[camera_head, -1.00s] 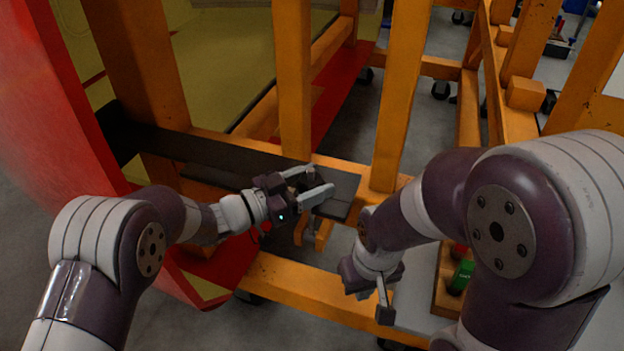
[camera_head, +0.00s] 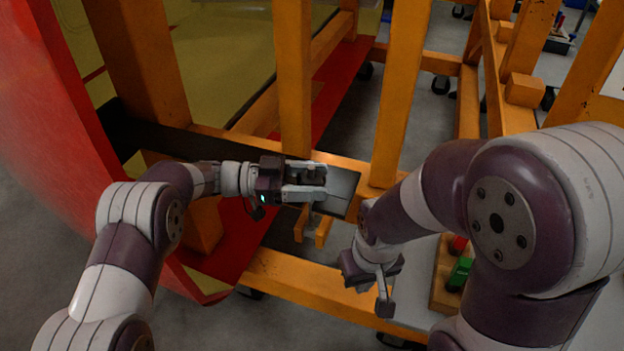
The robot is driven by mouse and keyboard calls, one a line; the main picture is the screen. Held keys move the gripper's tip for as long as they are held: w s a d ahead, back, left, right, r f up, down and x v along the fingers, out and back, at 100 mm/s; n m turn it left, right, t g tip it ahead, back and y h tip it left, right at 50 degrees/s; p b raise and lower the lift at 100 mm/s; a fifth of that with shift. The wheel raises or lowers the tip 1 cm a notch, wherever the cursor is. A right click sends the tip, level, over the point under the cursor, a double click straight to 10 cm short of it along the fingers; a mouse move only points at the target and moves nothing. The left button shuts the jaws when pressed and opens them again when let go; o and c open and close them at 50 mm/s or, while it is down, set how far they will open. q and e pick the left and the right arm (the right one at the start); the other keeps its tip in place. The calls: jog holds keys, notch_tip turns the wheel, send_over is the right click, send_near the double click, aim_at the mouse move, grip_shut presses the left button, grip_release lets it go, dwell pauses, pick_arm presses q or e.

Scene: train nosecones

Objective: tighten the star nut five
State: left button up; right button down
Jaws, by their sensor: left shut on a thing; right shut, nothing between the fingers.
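My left gripper (camera_head: 318,183) is at the black plate (camera_head: 345,182) by the orange frame, with its two fingers pointing right. It is shut on a small dark thing between the fingertips, apparently the star nut (camera_head: 311,174); the fingers partly hide it and its shape is unclear. Below the plate, under the fingers, a metal bolt or clamp (camera_head: 313,218) stands between small orange blocks. My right gripper (camera_head: 384,308) hangs lower right, shut and empty, pointing down, apart from the plate.
The orange frame (camera_head: 398,95) has upright posts behind the plate and a lower beam (camera_head: 320,292) in front. A red curved shell (camera_head: 60,110) is at left. A wooden block with a green button (camera_head: 460,272) and a red one (camera_head: 458,245) is beside my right arm.

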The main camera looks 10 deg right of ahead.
pick_arm(q)
jog(key=shift+r, duration=0.1)
jog(key=o, duration=1)
jog(key=b+v, duration=0.1)
jog(key=v, duration=0.6)
jog(key=shift+w+a, duration=0.1)
jog(key=shift+a, duration=0.1)
